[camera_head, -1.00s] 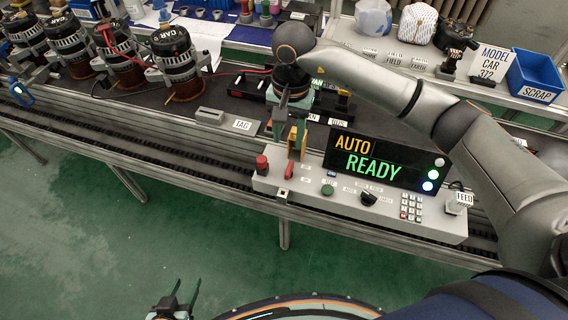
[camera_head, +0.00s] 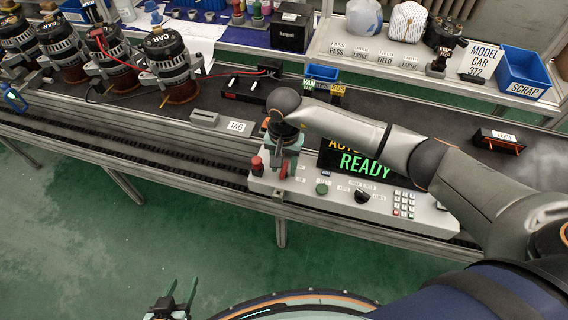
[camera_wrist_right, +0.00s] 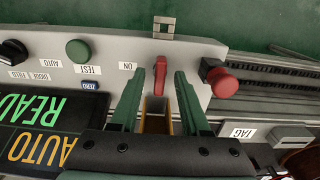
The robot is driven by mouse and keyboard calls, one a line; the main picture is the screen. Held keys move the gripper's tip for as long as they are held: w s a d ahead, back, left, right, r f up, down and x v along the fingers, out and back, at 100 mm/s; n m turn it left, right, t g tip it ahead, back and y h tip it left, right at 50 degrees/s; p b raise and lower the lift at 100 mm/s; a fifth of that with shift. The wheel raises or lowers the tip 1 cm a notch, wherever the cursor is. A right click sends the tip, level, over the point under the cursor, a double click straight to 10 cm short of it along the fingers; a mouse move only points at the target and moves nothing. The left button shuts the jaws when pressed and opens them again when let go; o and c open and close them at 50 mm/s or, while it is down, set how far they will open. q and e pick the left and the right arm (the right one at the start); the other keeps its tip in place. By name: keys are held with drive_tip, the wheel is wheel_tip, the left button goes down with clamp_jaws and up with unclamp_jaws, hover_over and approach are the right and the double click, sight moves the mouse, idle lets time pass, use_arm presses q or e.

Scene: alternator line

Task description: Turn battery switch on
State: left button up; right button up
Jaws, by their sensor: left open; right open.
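The battery switch is a red lever on the grey control box (camera_head: 333,198). In the right wrist view the red lever (camera_wrist_right: 163,88) stands beside the "ON" label, between my right gripper's two green fingertips (camera_wrist_right: 160,73). The gripper is open around it, and I cannot tell if either finger touches it. In the head view my right gripper (camera_head: 284,160) points down over the box's left end and partly hides the lever. My left gripper (camera_head: 171,303) is open and empty at the bottom, away from the bench.
A red mushroom button (camera_wrist_right: 222,82) is close beside the lever, and a green button (camera_wrist_right: 79,51) is on the other side. A display (camera_head: 362,163) reading "READY" stands behind, partly covered by my right arm. A grey "TAG" block (camera_head: 205,117) lies left of the box.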

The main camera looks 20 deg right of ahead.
clamp_jaws()
idle(0.3)
idle(0.3)
